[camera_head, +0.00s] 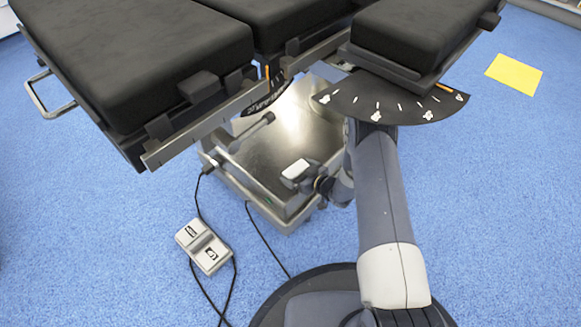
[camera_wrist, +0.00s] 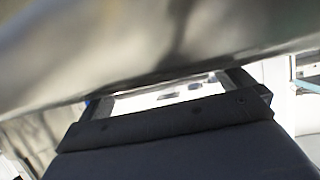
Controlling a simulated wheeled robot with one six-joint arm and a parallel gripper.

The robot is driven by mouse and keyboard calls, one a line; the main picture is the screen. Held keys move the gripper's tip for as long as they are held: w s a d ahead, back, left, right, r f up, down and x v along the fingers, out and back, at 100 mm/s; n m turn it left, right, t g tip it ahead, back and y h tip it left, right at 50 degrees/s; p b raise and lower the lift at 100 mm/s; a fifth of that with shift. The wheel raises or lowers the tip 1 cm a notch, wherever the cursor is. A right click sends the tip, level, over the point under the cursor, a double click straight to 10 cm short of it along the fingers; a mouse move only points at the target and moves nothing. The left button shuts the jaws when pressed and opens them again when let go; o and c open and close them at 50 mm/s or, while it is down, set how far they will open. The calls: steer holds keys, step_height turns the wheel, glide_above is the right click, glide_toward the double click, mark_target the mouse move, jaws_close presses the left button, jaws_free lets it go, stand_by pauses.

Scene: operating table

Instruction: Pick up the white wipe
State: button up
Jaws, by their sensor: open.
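I cannot make out a white wipe in either view. A flat yellow sheet (camera_head: 515,74) lies on the blue floor at the upper right in the head view. My gripper (camera_wrist: 168,92) shows in the wrist view as a dark body with two fingers spread apart. It is open, with a pale, dark-spotted patch seen between the fingers. In the head view my arm bends down beside the table's base, and the gripper itself cannot be made out there.
The operating table's black cushions (camera_head: 150,50) and side rail (camera_head: 195,120) fill the upper left. Its shiny metal base (camera_head: 290,130) stands close to my arm. A foot pedal (camera_head: 205,247) with cables lies on the floor.

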steer(key=shift+c, duration=0.3)
steer(key=c, duration=0.6)
steer(key=shift+r, duration=0.2)
